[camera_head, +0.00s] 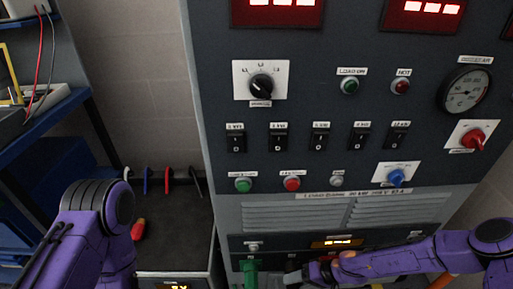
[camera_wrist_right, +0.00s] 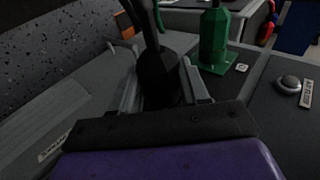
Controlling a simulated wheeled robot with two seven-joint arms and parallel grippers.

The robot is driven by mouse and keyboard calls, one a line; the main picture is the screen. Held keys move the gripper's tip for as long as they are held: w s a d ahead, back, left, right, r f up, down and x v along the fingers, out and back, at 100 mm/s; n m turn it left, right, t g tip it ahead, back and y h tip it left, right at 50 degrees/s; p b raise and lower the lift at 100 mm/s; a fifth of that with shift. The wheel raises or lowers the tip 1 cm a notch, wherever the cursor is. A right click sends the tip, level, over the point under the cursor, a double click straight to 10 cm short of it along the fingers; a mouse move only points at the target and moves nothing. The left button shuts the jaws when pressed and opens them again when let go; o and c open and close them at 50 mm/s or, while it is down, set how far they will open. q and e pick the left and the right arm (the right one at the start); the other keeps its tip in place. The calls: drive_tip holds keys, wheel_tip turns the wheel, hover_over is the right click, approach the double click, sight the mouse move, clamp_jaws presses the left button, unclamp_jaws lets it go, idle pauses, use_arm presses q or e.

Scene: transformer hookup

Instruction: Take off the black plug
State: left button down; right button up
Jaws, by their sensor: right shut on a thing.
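The black plug (camera_wrist_right: 158,75) stands between the two fingers of my right gripper (camera_wrist_right: 162,88) in the right wrist view, with a dark cable rising from it. The gripper is shut on it. In the head view my right gripper (camera_head: 291,276) is at the bottom edge, low on the cabinet front, and I cannot make out the black plug there. A green plug (camera_wrist_right: 214,45) stands close beside the black one; it also shows in the head view (camera_head: 249,272). Whether the black plug is still seated in its socket is hidden. My left arm shows at the left, but its gripper is not in view.
The grey cabinet (camera_head: 222,120) carries switches, knobs, a gauge and red displays. A small round button (camera_wrist_right: 289,84) is near the green plug. At the left are a blue shelf (camera_head: 60,108) and a dark-topped cart (camera_head: 180,235) with colored leads and a red-handled tool (camera_head: 138,229).

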drive_tip(key=shift+s+a+r+h+p, duration=0.1)
drive_tip(key=shift+h+p, duration=0.55)
drive_tip(key=shift+p, duration=0.25)
drive_tip(key=shift+a+r+h+p, duration=0.1)
drive_tip(key=shift+h+p, duration=0.55)
drive_tip(key=shift+p, duration=0.2)
drive_tip(key=shift+o, duration=0.5)
drive_tip(key=shift+f, duration=0.15)
drive_tip(key=shift+c, duration=1.2)
drive_tip(key=shift+s, duration=0.95)
drive_tip(key=shift+s+d, duration=0.1)
drive_tip(key=shift+s, duration=0.7)
drive_tip(key=shift+s+d, duration=0.1)
drive_tip(key=shift+s, duration=2.35)
